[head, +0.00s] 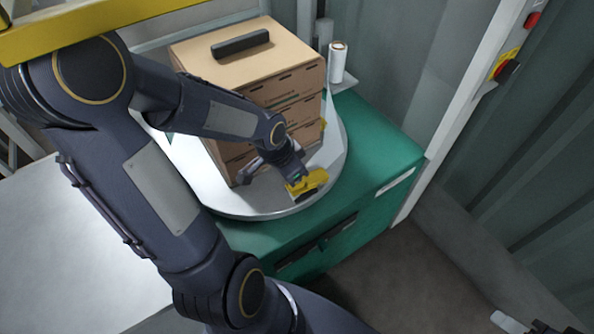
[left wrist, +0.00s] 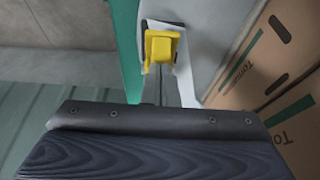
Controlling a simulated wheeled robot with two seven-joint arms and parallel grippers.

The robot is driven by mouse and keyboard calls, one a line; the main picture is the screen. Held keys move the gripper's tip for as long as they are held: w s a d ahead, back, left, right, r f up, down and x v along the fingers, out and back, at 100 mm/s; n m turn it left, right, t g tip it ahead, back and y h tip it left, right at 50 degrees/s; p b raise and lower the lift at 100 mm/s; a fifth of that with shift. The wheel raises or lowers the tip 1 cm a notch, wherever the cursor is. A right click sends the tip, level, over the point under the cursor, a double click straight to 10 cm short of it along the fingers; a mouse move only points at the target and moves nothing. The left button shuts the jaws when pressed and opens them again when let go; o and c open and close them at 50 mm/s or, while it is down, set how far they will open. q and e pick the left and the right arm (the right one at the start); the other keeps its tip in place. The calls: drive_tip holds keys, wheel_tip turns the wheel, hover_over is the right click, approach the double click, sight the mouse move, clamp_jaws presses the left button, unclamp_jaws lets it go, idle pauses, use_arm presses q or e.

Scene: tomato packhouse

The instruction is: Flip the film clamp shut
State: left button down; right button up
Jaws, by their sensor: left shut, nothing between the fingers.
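The yellow film clamp (head: 311,182) sits at the near right rim of the round turntable (head: 270,207), beside the stacked cartons. In the left wrist view the clamp (left wrist: 162,45) shows as a yellow piece on a pale plate, straight ahead of my gripper. My left gripper (head: 294,173) reaches down over the rim, shut and empty, with its tips at or very near the clamp; I cannot tell whether they touch. The gripper partly hides the clamp in the head view. At the bottom right edge, a small part of what looks like my right gripper (head: 512,322) shows, cut off by the frame.
Brown cartons (head: 285,92) with a dark bar (head: 240,44) on top stand on the turntable, close to my left forearm. A film roll (head: 338,62) stands behind right. The green base (head: 385,150) and a white post (head: 450,110) lie right. Floor in front is clear.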

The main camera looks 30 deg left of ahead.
sight(290, 189)
use_arm(q)
drive_tip(key=shift+s+a+f+b, duration=0.25)
drive_tip(key=shift+s+f+b, duration=0.3)
drive_tip(key=shift+s+f, duration=0.3)
drive_tip(key=shift+f, duration=0.2)
use_arm(e)
drive_tip(key=shift+s+a+f, duration=0.1)
drive_tip(key=shift+s+f, duration=0.35)
drive_tip(key=shift+f, duration=0.3)
use_arm(q)
drive_tip(key=shift+s+f, duration=0.2)
drive_tip(key=shift+s, duration=0.1)
use_arm(e)
drive_tip(key=shift+f, duration=0.1)
use_arm(q)
drive_tip(key=shift+a+r, duration=0.1)
drive_tip(key=shift+r, duration=0.3)
drive_tip(key=s+a+r, duration=0.1)
drive_tip(key=s+a, duration=0.1)
drive_tip(key=s, duration=0.3)
drive_tip(key=s+a+r+p, duration=0.1)
drive_tip(key=s+a+r, duration=0.1)
drive_tip(key=s, duration=0.4)
drive_tip(key=shift+s+a+p, duration=0.15)
drive_tip(key=shift+a+p, duration=0.05)
drive_tip(key=shift+p, duration=0.1)
use_arm(e)
drive_tip(key=shift+r, duration=0.9)
